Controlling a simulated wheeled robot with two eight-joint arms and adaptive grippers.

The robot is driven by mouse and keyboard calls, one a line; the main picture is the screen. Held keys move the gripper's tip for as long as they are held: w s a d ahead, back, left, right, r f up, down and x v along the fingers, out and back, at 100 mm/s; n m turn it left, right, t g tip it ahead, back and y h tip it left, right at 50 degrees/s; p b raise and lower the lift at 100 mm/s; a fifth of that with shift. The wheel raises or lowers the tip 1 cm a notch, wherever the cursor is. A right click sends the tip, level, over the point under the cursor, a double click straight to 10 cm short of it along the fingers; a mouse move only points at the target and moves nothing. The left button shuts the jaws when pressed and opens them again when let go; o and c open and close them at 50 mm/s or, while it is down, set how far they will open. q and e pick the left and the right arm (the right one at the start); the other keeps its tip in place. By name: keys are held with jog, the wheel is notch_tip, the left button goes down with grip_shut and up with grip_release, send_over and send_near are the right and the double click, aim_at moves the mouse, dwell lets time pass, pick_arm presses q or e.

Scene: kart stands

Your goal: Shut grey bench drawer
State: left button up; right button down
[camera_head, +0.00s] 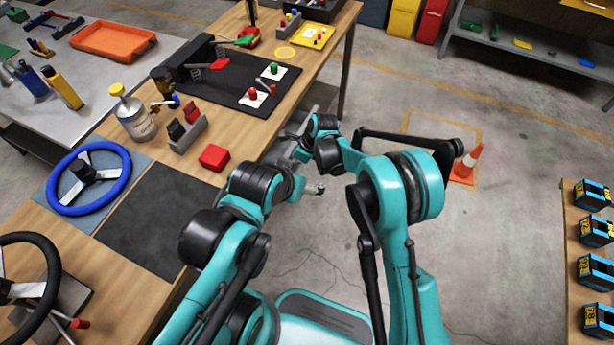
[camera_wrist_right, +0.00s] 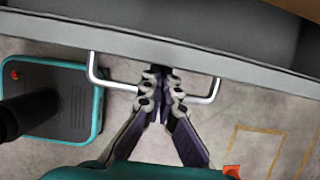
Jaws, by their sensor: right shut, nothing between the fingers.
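The grey bench drawer (camera_wrist_right: 200,54) fills the top of the right wrist view. It stands open, with part of its grey inside showing behind the front edge. Its silver bar handle (camera_wrist_right: 207,97) sticks out from the front. My right gripper (camera_wrist_right: 163,72) is shut and empty, its fingertips over the middle of the handle, close to the drawer front. I cannot tell whether they touch. In the head view my right gripper (camera_head: 291,137) is small beside the wooden bench (camera_head: 215,187). My left gripper (camera_head: 318,188) is mostly hidden by its arm, so its jaws cannot be judged.
The bench top holds a blue steering wheel (camera_head: 62,180), a red block (camera_head: 214,157), a metal canister (camera_head: 138,125) and a black mat (camera_head: 235,85). An orange cone (camera_head: 467,164) stands on the floor to the right. The floor between the bench and the right-hand stand is otherwise clear.

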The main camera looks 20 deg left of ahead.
jog(key=a, duration=0.8)
jog(key=shift+w, duration=0.3)
pick_arm(q)
jog(key=shift+w+d+f, duration=0.1)
jog(key=shift+d+f, duration=0.1)
jog(key=shift+d, duration=0.05)
pick_arm(e)
jog(key=shift+a, duration=0.25)
jog(key=shift+r, duration=0.1)
